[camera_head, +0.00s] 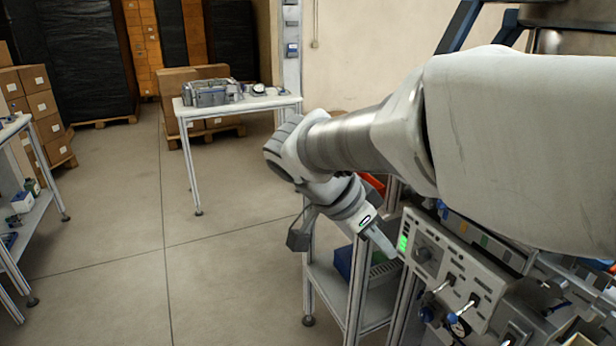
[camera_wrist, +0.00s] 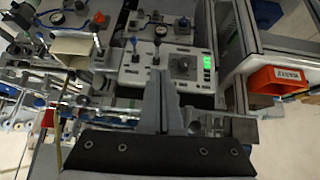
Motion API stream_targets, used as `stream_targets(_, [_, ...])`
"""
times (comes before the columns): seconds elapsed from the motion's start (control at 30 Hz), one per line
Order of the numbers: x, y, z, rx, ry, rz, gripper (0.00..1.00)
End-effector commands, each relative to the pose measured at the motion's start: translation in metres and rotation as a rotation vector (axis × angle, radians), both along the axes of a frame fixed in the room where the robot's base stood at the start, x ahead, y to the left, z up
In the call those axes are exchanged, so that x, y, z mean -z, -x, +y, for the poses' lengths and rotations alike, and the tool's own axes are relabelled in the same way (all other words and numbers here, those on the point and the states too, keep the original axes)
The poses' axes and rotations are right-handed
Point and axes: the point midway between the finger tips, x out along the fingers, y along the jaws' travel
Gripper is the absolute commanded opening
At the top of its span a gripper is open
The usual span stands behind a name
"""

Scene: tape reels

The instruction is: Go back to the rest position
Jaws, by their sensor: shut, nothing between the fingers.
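My gripper (camera_head: 384,243) hangs at the end of my bent arm, beside a grey control panel (camera_head: 450,272) with a green lit display. In the wrist view my gripper (camera_wrist: 165,78) shows its two grey fingers together, with nothing between them. The fingers point toward the same panel (camera_wrist: 135,75), which carries levers, a knob and the green display. I cannot tell whether the fingertips touch the panel. No held object is visible in either view.
An orange bin (camera_wrist: 276,80) sits on a shelf frame right of the panel. Machinery with rails (camera_wrist: 75,95) lies left. A white table (camera_head: 240,103) with grey equipment stands farther back. Open floor (camera_head: 225,270) lies left of my arm. Boxes and dark wrapped stacks stand behind.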

Motion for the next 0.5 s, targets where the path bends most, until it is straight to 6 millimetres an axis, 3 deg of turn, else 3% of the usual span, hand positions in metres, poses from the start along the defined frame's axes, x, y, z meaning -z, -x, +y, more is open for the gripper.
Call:
stream_targets(0.27, [-0.009,0.013,-0.004,-0.074,-0.041,0.048,0.0])
stream_targets(0.5, [-0.028,0.054,-0.007,-0.377,-0.172,0.168,0.0])
